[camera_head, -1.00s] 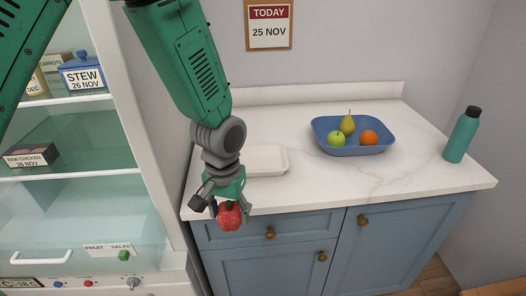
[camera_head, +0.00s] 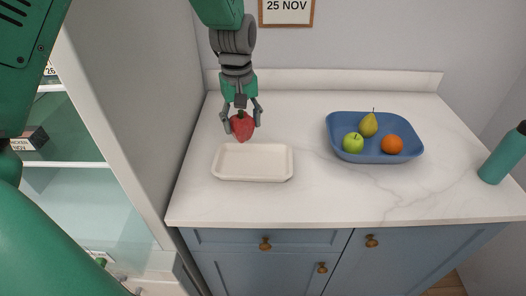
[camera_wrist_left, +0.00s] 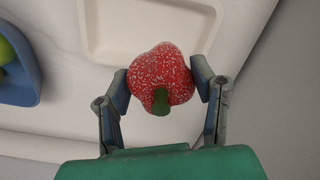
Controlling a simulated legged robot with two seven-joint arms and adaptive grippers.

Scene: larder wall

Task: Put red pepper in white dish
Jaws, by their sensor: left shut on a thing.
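The red pepper (camera_head: 243,126) is held between the fingers of my left gripper (camera_head: 242,117). In the left wrist view the pepper (camera_wrist_left: 161,75) is red with pale speckles and a green stem, with a finger of the gripper (camera_wrist_left: 160,84) on each side. The white dish (camera_head: 252,175) is a shallow rectangular tray on the counter. In the head view the pepper appears just above the dish's back edge. In the wrist view the empty dish (camera_wrist_left: 92,40) lies beyond the pepper. My right gripper is not in view.
A blue tray (camera_head: 379,156) with a green apple (camera_head: 353,143), a pear (camera_head: 368,125) and an orange (camera_head: 392,144) stands to the right of the dish. A teal bottle (camera_head: 503,157) is at the far right. The open fridge (camera_head: 130,120) is at the left.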

